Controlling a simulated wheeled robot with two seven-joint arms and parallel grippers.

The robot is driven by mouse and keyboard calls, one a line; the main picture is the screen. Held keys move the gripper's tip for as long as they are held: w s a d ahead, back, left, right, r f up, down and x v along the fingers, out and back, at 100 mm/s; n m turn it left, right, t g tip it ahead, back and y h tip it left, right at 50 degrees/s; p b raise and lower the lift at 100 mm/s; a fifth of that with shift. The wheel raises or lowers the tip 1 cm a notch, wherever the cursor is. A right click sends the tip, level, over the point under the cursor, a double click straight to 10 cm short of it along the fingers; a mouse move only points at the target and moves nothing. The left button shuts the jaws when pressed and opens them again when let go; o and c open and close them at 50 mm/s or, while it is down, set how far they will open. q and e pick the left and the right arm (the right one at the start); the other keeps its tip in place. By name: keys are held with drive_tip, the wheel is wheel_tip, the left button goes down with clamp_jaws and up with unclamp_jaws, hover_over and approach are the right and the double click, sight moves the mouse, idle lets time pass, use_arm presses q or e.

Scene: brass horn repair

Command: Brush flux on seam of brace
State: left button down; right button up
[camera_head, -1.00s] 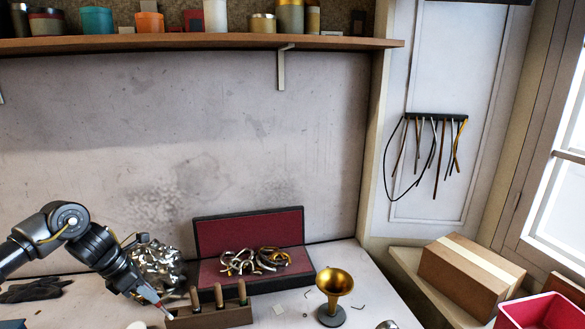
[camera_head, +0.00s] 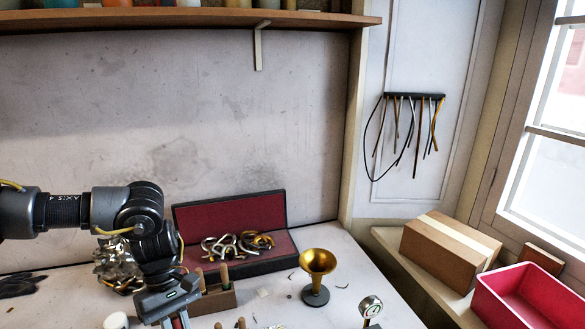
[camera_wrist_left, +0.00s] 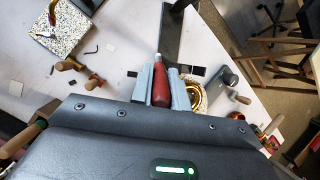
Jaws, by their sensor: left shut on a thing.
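My left gripper (camera_wrist_left: 161,86) is shut on a tool with a red handle (camera_wrist_left: 162,80), seen between its two grey fingers in the wrist view. I take it for the flux brush; its bristles are not clear. A gold ring-like part (camera_wrist_left: 198,97) lies beside the right finger, partly hidden. I cannot make out the brace or its seam. My right gripper is not in view.
A brass bell (camera_head: 317,264) stands on a dark base on the bench. An open red-lined case (camera_head: 228,212) holds metal tubing. A gauge (camera_head: 370,307) is at the front right. A dark bar (camera_wrist_left: 178,35) lies beyond the fingertips. A pink bin (camera_head: 530,298) is far right.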

use_arm(q)
drive_tip(key=shift+d+m, duration=0.3)
drive_tip(key=shift+d, duration=0.2)
drive_tip(key=s+d+m+y, duration=0.2)
drive_tip(key=s+d+m, duration=0.1)
drive_tip(key=d+m, duration=0.2)
drive_tip(key=s+d+m+y, duration=0.2)
drive_tip(key=s+d+m, duration=0.1)
drive_tip(key=d, duration=0.6)
drive_tip(key=shift+d+f+m+y, duration=0.25)
drive_tip(key=shift+m+y, duration=0.15)
drive_tip(key=shift+m, duration=0.5)
